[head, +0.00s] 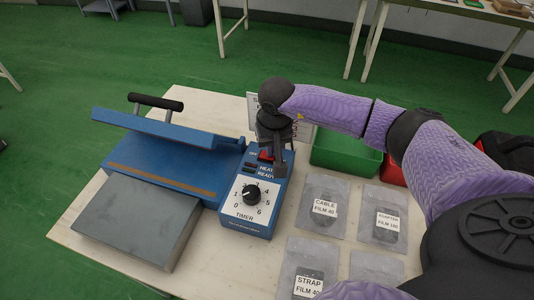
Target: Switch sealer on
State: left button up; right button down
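The blue sealer (180,155) stands on the pale table, its hinged upper plate with a black handle (156,102) raised. Its control box (244,218) carries a black timer dial (250,193), labels reading HEAT and READY, and a red switch (265,155) at the far end. My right gripper (275,160) points down over the far end of the box, right at the red switch, and partly hides it. I cannot tell whether it touches the switch, which way the switch is set, or whether the fingers are apart. My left gripper is not in view.
Several labelled film bags, such as the CABLE bag (322,190) and STRAP bag (306,262), lie right of the control box. A green bin (345,157) and a red bin (394,172) stand behind them. A grey plate (135,222) fronts the sealer. A sign stands behind my gripper.

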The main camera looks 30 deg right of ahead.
jog(key=shift+f, duration=0.15)
notch_tip(320, 180, up, 7)
jog(key=p, duration=0.4)
jog(key=shift+p, duration=0.4)
